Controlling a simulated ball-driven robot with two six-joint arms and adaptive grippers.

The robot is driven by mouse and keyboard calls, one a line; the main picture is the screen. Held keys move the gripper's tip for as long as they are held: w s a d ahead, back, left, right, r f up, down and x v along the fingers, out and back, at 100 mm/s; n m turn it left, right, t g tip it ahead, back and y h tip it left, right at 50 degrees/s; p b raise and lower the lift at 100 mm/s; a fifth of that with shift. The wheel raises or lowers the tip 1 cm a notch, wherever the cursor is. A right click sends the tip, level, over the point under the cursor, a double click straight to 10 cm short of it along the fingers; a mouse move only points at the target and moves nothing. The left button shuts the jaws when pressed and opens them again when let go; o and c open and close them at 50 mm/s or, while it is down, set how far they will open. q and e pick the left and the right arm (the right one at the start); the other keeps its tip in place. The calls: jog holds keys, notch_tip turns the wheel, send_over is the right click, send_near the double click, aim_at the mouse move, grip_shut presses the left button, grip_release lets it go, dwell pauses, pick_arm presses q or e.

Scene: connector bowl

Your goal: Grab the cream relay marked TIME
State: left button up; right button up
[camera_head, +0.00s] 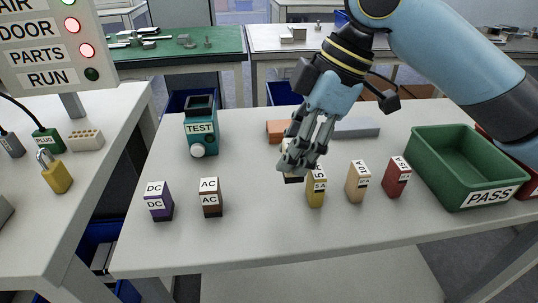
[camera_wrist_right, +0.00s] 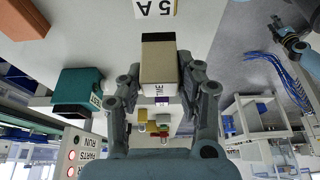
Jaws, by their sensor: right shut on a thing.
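The cream relay (camera_wrist_right: 158,60) is between the fingers of my right gripper (camera_wrist_right: 160,84) in the right wrist view. It has a dark end, and a white label on it is partly readable. In the head view my right gripper (camera_head: 299,160) is shut around it above the middle of the table, and the fingers hide most of the relay. Only a small pale and dark part of the relay (camera_head: 292,179) shows below them. I cannot tell whether it touches the table.
A yellow 5 A block (camera_head: 316,191) stands close to the right gripper. A tan block (camera_head: 358,182) and a red block (camera_head: 397,178) stand further right, before the green PASS bin (camera_head: 463,171). Purple DC (camera_head: 159,203) and brown AC (camera_head: 210,199) blocks and a teal TEST device (camera_head: 201,130) stand left.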

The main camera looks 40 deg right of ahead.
jog(key=s+d+r+p, duration=0.4)
jog(key=d+p, duration=0.1)
jog(key=p, duration=0.1)
jog(key=shift+d+r, duration=0.2)
jog(key=shift+d, duration=0.15)
